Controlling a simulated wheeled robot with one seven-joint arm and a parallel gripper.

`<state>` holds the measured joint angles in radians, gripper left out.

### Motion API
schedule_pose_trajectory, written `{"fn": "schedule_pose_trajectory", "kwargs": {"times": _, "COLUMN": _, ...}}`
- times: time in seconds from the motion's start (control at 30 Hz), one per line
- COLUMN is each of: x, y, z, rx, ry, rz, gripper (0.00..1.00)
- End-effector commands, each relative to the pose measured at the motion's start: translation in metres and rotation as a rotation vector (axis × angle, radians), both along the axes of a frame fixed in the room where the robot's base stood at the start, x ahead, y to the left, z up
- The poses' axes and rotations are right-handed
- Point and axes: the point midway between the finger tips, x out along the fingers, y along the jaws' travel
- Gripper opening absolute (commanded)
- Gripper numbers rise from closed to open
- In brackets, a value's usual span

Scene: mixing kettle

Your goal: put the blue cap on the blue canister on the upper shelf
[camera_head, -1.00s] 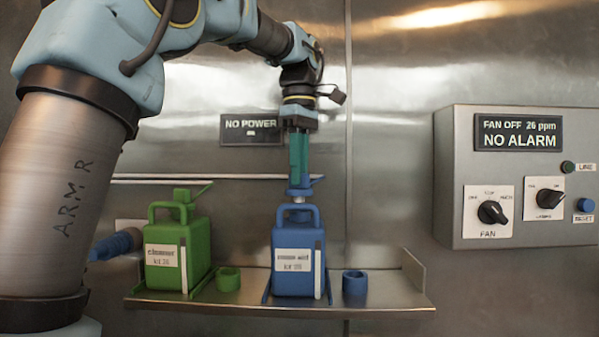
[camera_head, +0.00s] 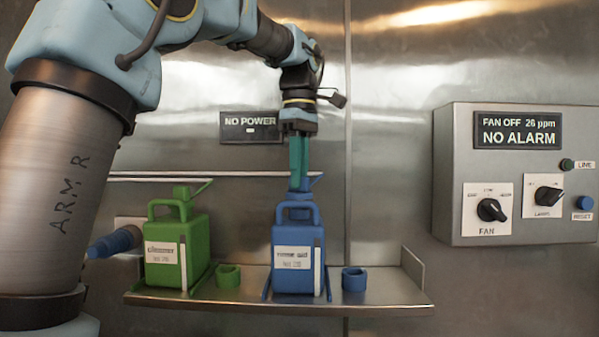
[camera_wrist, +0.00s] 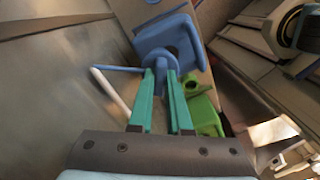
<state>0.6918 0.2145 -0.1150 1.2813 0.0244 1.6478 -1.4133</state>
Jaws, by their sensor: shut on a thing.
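The blue canister (camera_head: 293,262) stands upright on the metal shelf with a white label on its front. It also shows in the wrist view (camera_wrist: 182,28). My gripper (camera_head: 299,182) points straight down above it, its green fingers shut on the blue cap (camera_head: 300,194). The cap's thin lever sticks out to the right. In the wrist view the cap (camera_wrist: 160,60) sits between the fingertips (camera_wrist: 160,72), with its lever to the left. The cap is at the canister's mouth and the pale neck is hidden; I cannot tell whether it is fully seated.
A green canister (camera_head: 178,250) with its green cap (camera_head: 181,191) on stands to the left. A small green cup (camera_head: 228,276) and a blue cup (camera_head: 354,280) stand on the shelf (camera_head: 390,298). A control box (camera_head: 452,180) is on the wall at right.

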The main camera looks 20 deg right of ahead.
Motion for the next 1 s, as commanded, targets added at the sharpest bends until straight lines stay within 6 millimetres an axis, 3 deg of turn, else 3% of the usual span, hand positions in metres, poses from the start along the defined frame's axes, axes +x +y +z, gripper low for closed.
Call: {"fn": "schedule_pose_trajectory", "kwargs": {"times": 1.0, "x": 0.000, "y": 0.000, "z": -0.016, "rx": -0.001, "ry": -0.001, "rz": 0.001, "gripper": 0.00}}
